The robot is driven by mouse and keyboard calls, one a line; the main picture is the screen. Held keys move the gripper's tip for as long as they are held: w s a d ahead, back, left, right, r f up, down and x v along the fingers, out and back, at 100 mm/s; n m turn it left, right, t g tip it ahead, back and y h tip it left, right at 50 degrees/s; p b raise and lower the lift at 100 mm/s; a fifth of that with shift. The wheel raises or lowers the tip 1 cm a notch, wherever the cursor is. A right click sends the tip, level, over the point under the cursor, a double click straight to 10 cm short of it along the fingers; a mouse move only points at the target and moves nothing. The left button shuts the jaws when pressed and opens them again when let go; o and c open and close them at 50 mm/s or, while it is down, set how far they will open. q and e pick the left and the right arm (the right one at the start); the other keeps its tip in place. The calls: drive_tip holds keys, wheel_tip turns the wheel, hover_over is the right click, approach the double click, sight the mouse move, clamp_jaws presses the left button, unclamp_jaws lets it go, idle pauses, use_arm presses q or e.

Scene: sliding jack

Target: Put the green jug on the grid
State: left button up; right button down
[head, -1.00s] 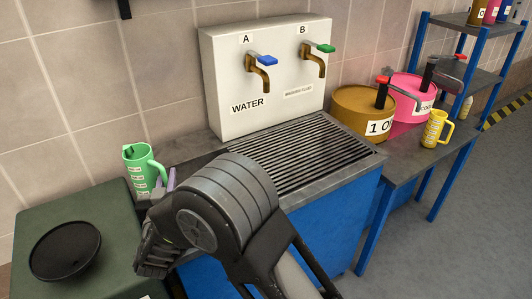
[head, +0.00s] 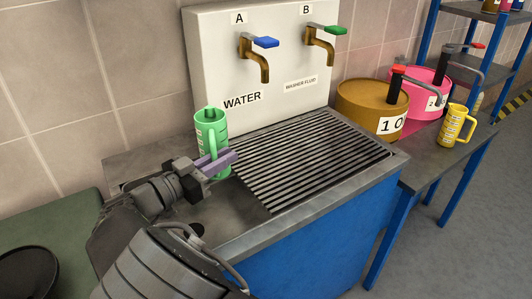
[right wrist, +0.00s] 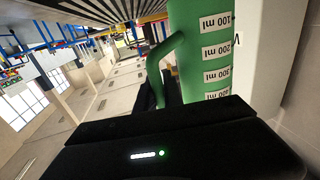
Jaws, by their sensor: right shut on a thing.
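The green jug (head: 211,128), with white volume labels, is upright at the left of the metal worktop, in front of the white panel's left end. The dark slatted grid (head: 310,155) lies just right of the jug. I cannot tell if the jug's base touches the worktop. My left gripper is out of view.
The white panel (head: 210,55) with two taps stands behind the grid. An ochre drum (head: 360,105), a pink drum (head: 425,75) and a yellow jug (head: 455,125) stand on the right bench. The grid is empty. A black round dish (head: 28,275) is at lower left.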

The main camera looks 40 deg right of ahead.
drive_tip(key=w+d+b, duration=0.1)
drive_tip(key=w+d, duration=0.2)
drive_tip(key=d, duration=1.4)
drive_tip(key=shift+w+b, duration=0.15)
drive_tip(key=shift+b, duration=0.2)
drive_tip(key=shift+d+f, duration=0.2)
drive_tip(key=shift+f, duration=0.7)
drive_tip(key=shift+d+f, duration=0.15)
drive_tip(key=shift+f, duration=0.75)
drive_tip(key=shift+f, duration=0.1)
drive_tip(key=c, duration=1.5)
unclamp_jaws()
drive_tip(key=shift+o, duration=0.2)
